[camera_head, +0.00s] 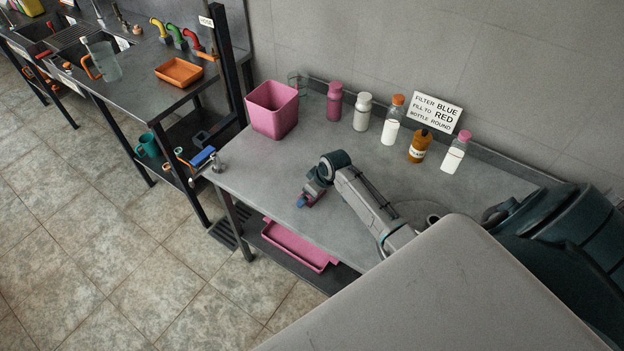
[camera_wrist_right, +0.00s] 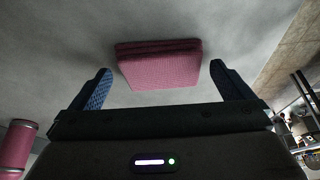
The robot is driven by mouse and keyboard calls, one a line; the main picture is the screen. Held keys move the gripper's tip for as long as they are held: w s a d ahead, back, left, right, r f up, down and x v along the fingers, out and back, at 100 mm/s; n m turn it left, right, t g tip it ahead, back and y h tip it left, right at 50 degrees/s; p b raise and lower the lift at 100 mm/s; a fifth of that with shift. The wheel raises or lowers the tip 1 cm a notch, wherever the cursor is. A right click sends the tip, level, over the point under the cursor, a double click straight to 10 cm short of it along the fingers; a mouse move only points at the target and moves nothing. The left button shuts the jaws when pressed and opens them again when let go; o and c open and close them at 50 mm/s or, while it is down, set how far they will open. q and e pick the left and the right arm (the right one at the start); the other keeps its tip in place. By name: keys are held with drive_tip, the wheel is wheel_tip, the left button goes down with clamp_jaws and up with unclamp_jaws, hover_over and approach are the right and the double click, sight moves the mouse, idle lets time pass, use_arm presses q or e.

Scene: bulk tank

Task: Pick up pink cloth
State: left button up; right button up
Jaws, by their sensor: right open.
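The pink cloth (camera_wrist_right: 160,65) is a folded, textured pad on the grey worktop. In the right wrist view it lies between and slightly beyond the two blue-padded fingers of my right gripper (camera_wrist_right: 160,88), with a gap on each side. My right gripper is open and holds nothing. In the head view my right gripper (camera_head: 307,197) is low over the front part of the worktop, pointing down. A small pinkish patch shows at its fingers there; the gripper mostly hides the cloth. My left gripper is not in view.
The worktop (camera_head: 255,180) holds a pink bin (camera_head: 272,109), a pink bottle (camera_head: 334,102), a white bottle (camera_head: 363,111), an amber bottle (camera_head: 419,146) and others along the back, near a sign (camera_head: 434,112). A pink tray (camera_head: 298,245) sits on the shelf below.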

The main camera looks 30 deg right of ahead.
drive_tip(key=shift+s, duration=0.1)
drive_tip(key=c, duration=0.8)
drive_tip(key=shift+c, duration=1)
drive_tip(key=shift+r+b, duration=0.45)
drive_tip(key=shift+r, duration=0.15)
wheel_tip(320, 180, up, 2)
drive_tip(key=shift+r+b, duration=0.1)
drive_tip(key=shift+b, duration=0.7)
drive_tip(key=s+a+b, duration=0.1)
drive_tip(key=s+a, duration=0.1)
drive_tip(key=s, duration=0.2)
drive_tip(key=s+a+r+b, duration=0.1)
drive_tip(key=s+a, duration=0.1)
drive_tip(key=s, duration=0.3)
drive_tip(key=s+a+b, duration=0.2)
drive_tip(key=s, duration=0.2)
drive_tip(key=shift+s+r, duration=0.15)
drive_tip(key=shift+s, duration=0.05)
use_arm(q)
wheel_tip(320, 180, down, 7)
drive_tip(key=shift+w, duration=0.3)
use_arm(e)
drive_tip(key=shift+s+a+r, duration=0.2)
drive_tip(key=shift+s, duration=0.4)
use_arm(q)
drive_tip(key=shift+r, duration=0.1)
